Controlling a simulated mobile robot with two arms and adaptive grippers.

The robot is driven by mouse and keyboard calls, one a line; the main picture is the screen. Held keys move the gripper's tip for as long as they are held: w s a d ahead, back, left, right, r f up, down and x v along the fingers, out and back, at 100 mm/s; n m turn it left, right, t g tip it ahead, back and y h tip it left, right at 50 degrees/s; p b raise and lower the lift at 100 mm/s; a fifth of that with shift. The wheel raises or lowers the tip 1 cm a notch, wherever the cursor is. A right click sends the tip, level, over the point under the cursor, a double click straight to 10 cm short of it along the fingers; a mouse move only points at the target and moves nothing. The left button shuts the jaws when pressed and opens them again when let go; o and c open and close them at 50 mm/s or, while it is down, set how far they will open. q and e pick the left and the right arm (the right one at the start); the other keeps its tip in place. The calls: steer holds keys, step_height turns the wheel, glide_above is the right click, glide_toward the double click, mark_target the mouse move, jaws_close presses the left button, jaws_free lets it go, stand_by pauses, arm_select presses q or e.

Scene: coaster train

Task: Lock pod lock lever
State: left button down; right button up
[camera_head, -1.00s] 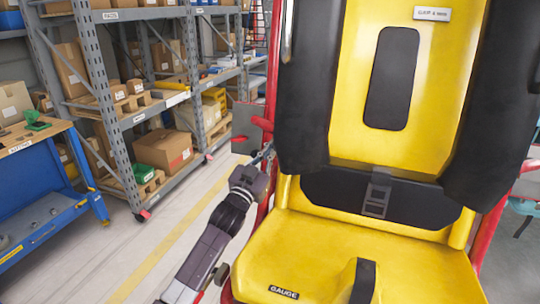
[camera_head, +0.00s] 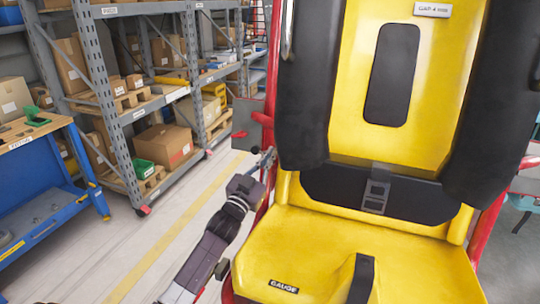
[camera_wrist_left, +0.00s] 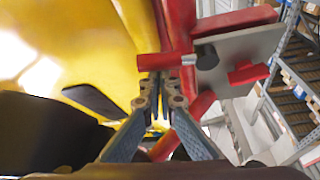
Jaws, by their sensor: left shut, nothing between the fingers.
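The yellow pod seat (camera_head: 350,245) fills the right of the head view. At its left side is a grey plate (camera_head: 246,117) with red handle-like parts (camera_head: 262,119). In the left wrist view, a red bar (camera_wrist_left: 152,66) with a grey end and dark knob (camera_wrist_left: 207,57) lies across the view just beyond my fingertips, in front of the grey plate (camera_wrist_left: 262,47). I cannot tell which red part is the lock lever. My left gripper (camera_head: 269,155) is shut and empty, just below the red parts; its fingertips (camera_wrist_left: 160,78) are close to the bar, contact unclear.
Black padded restraints (camera_head: 303,90) flank the seat back. A red frame post (camera_head: 272,65) runs along its left side. Grey shelving with boxes (camera_head: 165,146) stands behind, and a blue workbench (camera_head: 45,190) at the left. The floor between is clear.

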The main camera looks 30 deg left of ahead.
arm_select(q)
steer(key=shift+f+m+h, duration=0.25)
steer(key=shift+m+h, duration=0.15)
steer(key=s+a+f+m+g+h+p, duration=0.1)
steer(key=a+f+m+g+h+p, duration=0.1)
steer(key=m, duration=0.7)
steer(key=s+a+f+m+g+h+p, duration=0.1)
steer(key=a+f+m+g+h+p, duration=0.1)
steer(key=m, duration=0.7)
steer(key=shift+s+a+f+g+h+p, duration=0.15)
steer(key=shift+f+g+h+p, duration=0.35)
steer(key=shift+g+h, duration=0.75)
steer(key=shift+m, duration=0.3)
